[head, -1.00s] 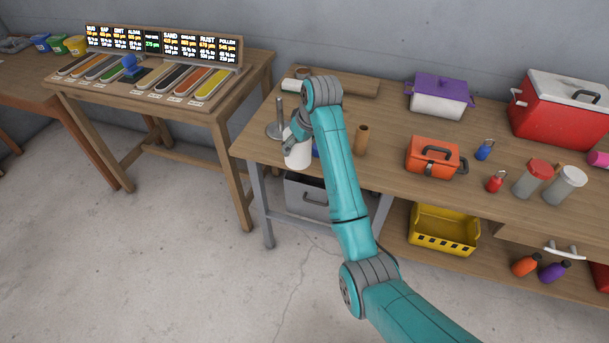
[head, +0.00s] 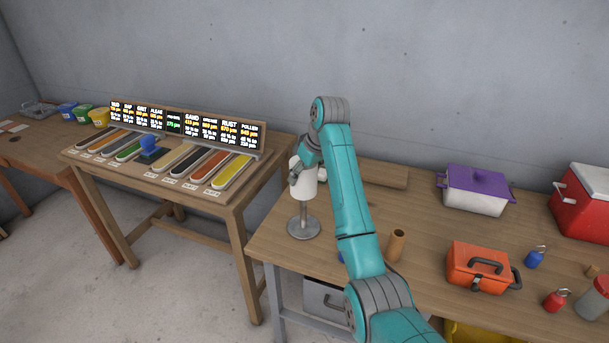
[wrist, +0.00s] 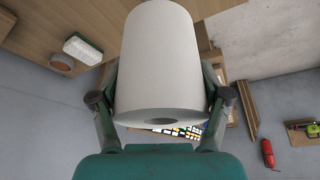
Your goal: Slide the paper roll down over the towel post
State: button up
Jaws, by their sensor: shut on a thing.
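The white paper roll (head: 304,183) is upright in the head view. My gripper (head: 297,173) is shut on it and holds it above the workbench. The towel post (head: 303,215) is a grey metal rod on a round base near the bench's left end. Its lower rod shows directly below the roll, roughly in line with it. The post's top is hidden by the roll, and I cannot tell whether it is inside or behind it. In the wrist view the roll (wrist: 158,60) sits between both fingers, its end hole facing the camera.
A wooden board (head: 380,174) lies behind my arm. A sample table (head: 215,205) with a lit display (head: 185,125) stands to the left.

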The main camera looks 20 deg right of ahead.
aim_at(306, 206)
jog(key=shift+w, duration=0.2)
dwell(0.3)
jog(key=shift+f, duration=7)
jog(key=shift+f, duration=0.25)
jog(key=o, duration=1.6)
